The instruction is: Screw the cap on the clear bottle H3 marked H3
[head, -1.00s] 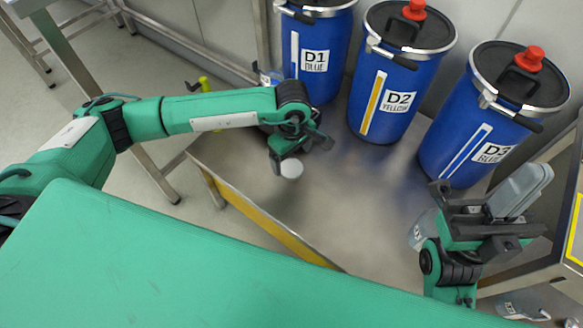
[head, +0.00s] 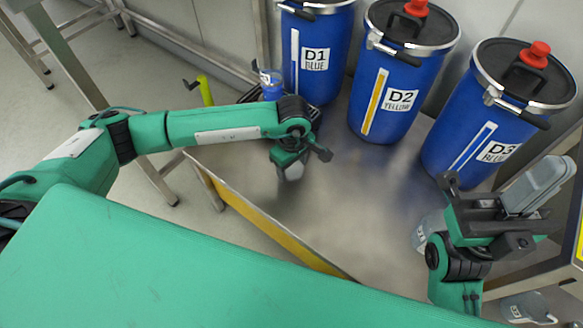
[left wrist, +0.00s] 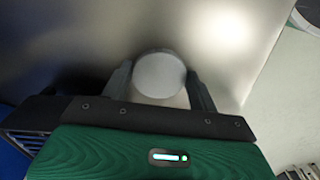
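My left gripper (head: 291,172) points down over the steel table. In the left wrist view a round whitish cap (left wrist: 160,75) sits between its two dark fingers, which seem to touch it on both sides. A clear bottle (head: 426,228) with a white label stands on the table at right, partly hidden behind my right gripper (head: 487,212); its label is too small to read. A grey, rounded block (head: 538,185) lies at the right gripper; I cannot tell whether it is held or part of the hand.
Blue drums D1 (head: 311,85), D2 (head: 395,112) and D3 (head: 460,145) line the back of the table (head: 330,210). A blue bottle (head: 272,85) is left of D1. Another clear bottle (head: 528,308) is lower right. The table's middle is clear.

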